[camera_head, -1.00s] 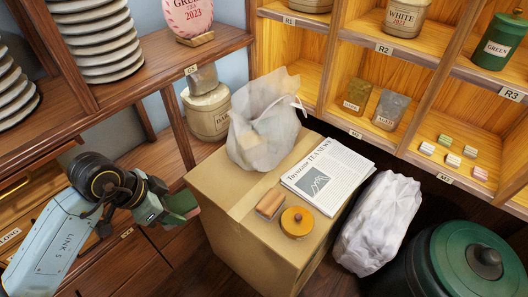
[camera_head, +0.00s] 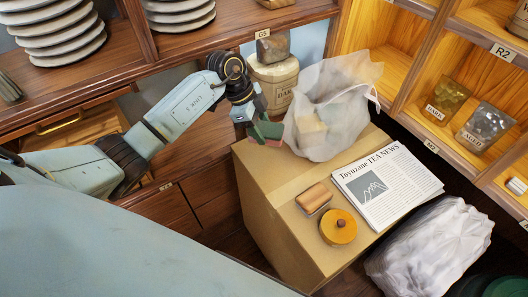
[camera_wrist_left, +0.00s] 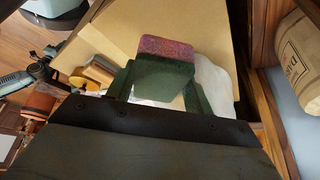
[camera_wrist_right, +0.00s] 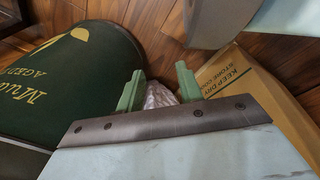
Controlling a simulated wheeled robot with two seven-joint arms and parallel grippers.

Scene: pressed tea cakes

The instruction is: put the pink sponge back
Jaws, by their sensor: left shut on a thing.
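The pink sponge (camera_wrist_left: 167,48) shows in the left wrist view, with a dark green face towards the camera. My left gripper (camera_wrist_left: 160,90) is shut on it. In the head view this gripper (camera_head: 262,131) is over the back left edge of the cardboard box (camera_head: 262,196), close to the whitish bag (camera_head: 345,122). Only a little pink of the sponge shows there. I cannot tell whether gripper and bag touch. My right gripper (camera_wrist_right: 158,92) is open and empty, low between a dark green container and the box. It is not seen in the head view.
A wooden block (camera_head: 314,198), a round orange-yellow lidded tin (camera_head: 338,227) and a newspaper (camera_head: 388,186) lie on the box. A white wrapped bundle (camera_head: 430,246) stands right of it. A dark green lettered container (camera_wrist_right: 65,90) is beside my right gripper. Shelves stand behind.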

